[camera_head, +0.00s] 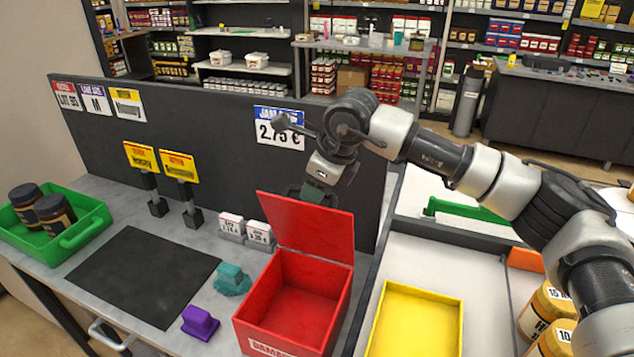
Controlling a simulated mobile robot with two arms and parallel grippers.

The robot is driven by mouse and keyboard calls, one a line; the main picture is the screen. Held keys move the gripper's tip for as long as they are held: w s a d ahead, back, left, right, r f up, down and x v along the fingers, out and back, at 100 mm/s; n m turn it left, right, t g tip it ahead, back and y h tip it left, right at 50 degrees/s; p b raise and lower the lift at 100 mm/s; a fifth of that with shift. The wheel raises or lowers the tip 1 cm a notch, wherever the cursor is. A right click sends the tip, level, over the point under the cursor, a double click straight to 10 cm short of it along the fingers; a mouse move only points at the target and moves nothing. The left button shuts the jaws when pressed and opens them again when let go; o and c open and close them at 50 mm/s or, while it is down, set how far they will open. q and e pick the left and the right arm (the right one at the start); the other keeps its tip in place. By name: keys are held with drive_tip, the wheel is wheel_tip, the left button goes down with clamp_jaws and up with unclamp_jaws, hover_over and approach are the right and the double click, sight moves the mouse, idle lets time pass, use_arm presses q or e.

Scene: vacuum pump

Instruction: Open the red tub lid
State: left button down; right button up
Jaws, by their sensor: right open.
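The red tub (295,305) stands on the grey counter, and its empty inside shows. Its red lid (306,230) is raised along the tub's far edge and stands roughly upright, leaning back a little. My right gripper (314,192) is at the lid's top edge, pointing down from above and behind. The lid hides part of its fingertips, so I cannot tell whether they touch the lid. My left gripper is not in view.
A yellow tray (416,320) lies right of the tub. A teal object (232,280) and a purple object (200,322) sit to its left. A dark mat (142,275) and a green crate (80,232) with two jars are further left. A dark panel (215,150) rises behind.

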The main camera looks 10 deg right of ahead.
clamp_jaws()
